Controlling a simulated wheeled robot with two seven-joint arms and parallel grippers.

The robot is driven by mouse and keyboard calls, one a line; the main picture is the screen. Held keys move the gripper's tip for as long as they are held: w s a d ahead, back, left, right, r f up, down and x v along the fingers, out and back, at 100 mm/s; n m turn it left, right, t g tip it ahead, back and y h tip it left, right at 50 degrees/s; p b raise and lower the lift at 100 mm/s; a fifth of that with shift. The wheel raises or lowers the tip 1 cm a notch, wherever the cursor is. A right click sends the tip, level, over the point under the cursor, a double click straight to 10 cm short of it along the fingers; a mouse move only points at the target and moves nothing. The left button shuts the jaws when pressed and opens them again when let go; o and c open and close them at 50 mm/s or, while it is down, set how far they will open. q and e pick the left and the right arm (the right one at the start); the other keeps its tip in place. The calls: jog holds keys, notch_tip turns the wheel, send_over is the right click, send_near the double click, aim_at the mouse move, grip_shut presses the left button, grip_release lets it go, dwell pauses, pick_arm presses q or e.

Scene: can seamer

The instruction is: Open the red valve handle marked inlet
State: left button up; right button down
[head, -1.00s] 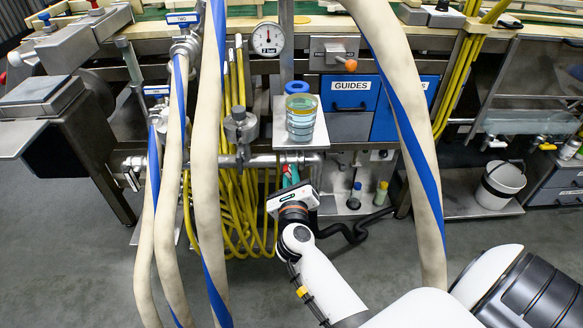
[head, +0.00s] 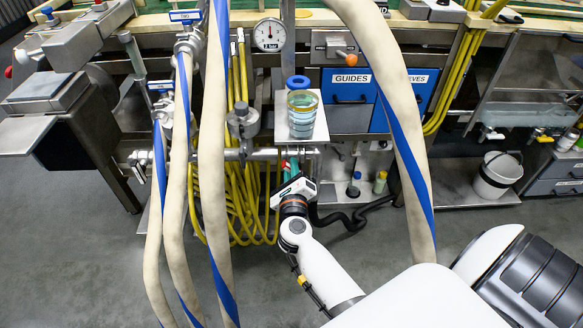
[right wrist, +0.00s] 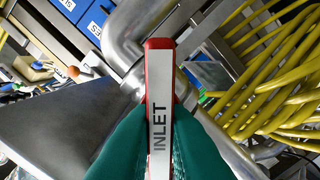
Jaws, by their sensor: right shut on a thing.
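The red valve handle (right wrist: 161,72) has a pale plate lettered INLET and fills the middle of the right wrist view. My right gripper (right wrist: 155,140) has teal fingers, one on each side of the handle, and is shut on it. In the head view my right gripper (head: 288,167) is low at the pipework, below the small shelf with the cup. The handle is mostly hidden there by the fingers and wrist. A metal pipe (right wrist: 130,35) with a bend runs behind the handle. My left gripper is not in view.
Thick cream hoses with blue stripes (head: 211,180) hang in front of the bench. Yellow hoses (head: 240,205) hang left of my right gripper. A clear cup (head: 302,115) stands on a small shelf above it. A white bucket (head: 496,177) stands at right.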

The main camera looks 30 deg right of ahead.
jog(key=c, duration=1.5)
grip_release()
jog(key=v, duration=1.2)
